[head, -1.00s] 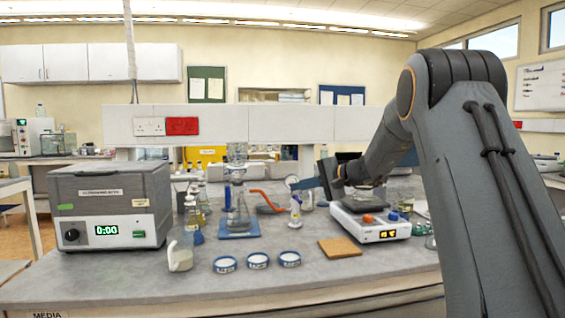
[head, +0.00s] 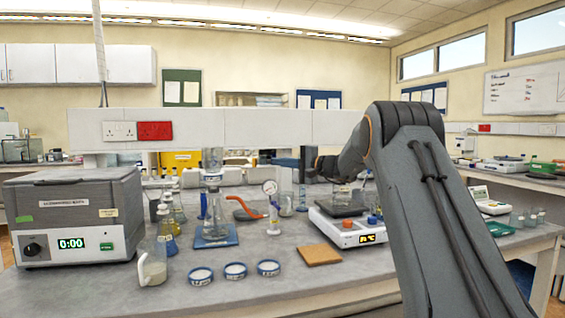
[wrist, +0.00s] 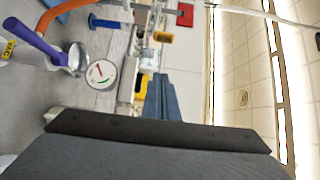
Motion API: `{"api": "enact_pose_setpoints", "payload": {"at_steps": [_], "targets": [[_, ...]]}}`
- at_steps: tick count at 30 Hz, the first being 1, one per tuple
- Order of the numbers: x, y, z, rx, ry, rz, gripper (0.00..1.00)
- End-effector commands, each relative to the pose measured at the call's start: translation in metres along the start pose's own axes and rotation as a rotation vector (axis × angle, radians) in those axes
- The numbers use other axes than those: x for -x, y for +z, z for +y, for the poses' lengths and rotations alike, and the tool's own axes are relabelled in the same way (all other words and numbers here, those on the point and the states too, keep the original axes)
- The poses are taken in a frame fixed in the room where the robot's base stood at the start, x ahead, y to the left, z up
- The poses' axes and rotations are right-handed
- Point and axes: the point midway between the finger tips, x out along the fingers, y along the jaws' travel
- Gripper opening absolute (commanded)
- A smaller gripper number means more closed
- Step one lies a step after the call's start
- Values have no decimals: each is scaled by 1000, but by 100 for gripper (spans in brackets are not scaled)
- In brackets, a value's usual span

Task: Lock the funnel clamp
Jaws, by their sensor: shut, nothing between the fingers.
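The glass filter assembly (head: 213,205) stands upright on a blue base on the bench, left of centre in the head view. A glass funnel (head: 212,160) sits at its top. The joint below the funnel, where a clamp might be, is too small to make out. In the wrist view my blue fingers (wrist: 163,85) are together and empty, pointing past the round gauge (wrist: 101,73). I cannot pick out the funnel clamp in the wrist view.
An orange hose (head: 242,207) runs between the assembly and the gauge's stand (head: 273,218). The ultrasonic bath (head: 75,220) is at left. A hotplate (head: 345,228) stands under my arm. Several round dishes (head: 235,270) and a brown tile (head: 319,255) lie in front.

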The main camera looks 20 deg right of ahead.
Motion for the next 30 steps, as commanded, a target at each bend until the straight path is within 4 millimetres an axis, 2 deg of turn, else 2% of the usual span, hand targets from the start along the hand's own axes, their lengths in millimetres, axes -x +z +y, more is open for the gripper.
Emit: {"api": "enact_pose_setpoints", "payload": {"at_steps": [1,6,15,30], "targets": [[-10,1,-1,0,0,-2,0],[-34,0,0,0,0,-1,0],[-64,1,0,-1,1,0,0],[-50,35,-1,0,0,0,0]]}}
